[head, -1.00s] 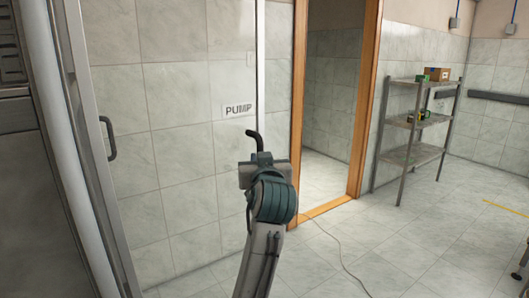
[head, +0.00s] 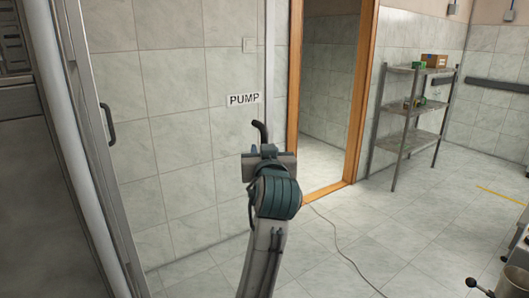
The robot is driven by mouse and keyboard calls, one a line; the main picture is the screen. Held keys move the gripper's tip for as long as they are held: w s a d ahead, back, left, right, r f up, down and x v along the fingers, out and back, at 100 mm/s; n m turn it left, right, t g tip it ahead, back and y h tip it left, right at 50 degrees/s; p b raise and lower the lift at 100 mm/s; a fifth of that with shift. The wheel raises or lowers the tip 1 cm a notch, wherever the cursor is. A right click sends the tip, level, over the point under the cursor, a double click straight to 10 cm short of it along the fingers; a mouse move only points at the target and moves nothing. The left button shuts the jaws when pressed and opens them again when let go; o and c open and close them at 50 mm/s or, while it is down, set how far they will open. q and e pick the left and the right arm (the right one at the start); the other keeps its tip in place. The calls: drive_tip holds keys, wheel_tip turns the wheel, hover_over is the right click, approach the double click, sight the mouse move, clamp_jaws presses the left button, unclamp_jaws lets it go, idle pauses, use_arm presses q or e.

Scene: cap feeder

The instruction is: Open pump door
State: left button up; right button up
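A tall metal-framed panel (head: 90,110) stands at the left with a black bar handle (head: 109,125). Its frame looks closed, though I cannot tell surely. A white sign reading PUMP (head: 243,99) shows at the middle, left of an upright metal strip (head: 269,60). My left arm rises from the bottom centre, its teal wrist below the sign. The gripper is hidden beyond the wrist, so its fingers cannot be seen. A dark curved piece (head: 260,131) sticks up just beyond the wrist. I cannot tell whether it is a handle or touches my arm. My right gripper is out of view.
An open doorway with a wooden frame (head: 365,90) stands right of the sign. A metal shelf (head: 414,140) with boxes stands against the far wall. A thin cable (head: 345,255) lies on the tiled floor. Equipment (head: 515,272) with a dark knob occupies the lower right corner.

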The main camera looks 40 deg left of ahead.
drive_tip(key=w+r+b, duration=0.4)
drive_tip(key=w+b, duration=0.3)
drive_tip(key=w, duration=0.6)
use_arm(q)
drive_tip(key=b+v, duration=0.5)
drive_tip(key=v, duration=0.5)
drive_tip(key=shift+s+d, duration=0.25)
drive_tip(key=shift+s, duration=0.05)
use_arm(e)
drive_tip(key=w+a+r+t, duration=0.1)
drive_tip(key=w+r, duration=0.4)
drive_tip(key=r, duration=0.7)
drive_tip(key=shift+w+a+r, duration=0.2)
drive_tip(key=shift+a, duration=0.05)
